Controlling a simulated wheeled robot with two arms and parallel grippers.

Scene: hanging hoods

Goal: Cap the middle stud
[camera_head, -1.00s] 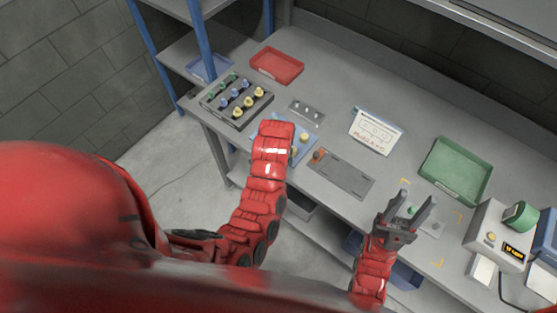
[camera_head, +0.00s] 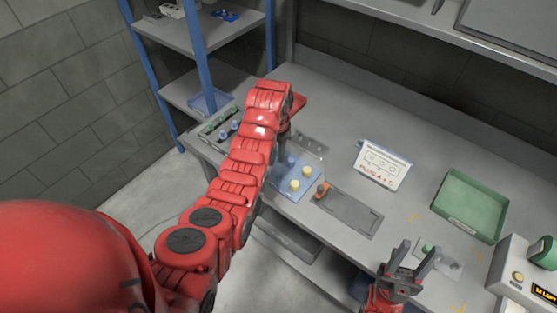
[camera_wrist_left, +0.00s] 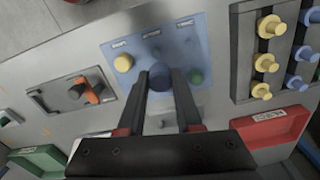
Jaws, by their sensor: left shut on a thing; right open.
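In the head view the plate (camera_head: 277,184) carries yellow round pieces (camera_head: 307,171), and my arm hides much of the left gripper. My right gripper (camera_head: 415,252) is open and empty near the table's front right.
A cap rack (camera_head: 212,133) stands left, partly behind my left arm. A grey fixture with an orange clamp (camera_head: 321,190) lies right of the plate. A sign (camera_head: 382,165), a green tray (camera_head: 469,203) and a grey box (camera_head: 520,270) stand further right.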

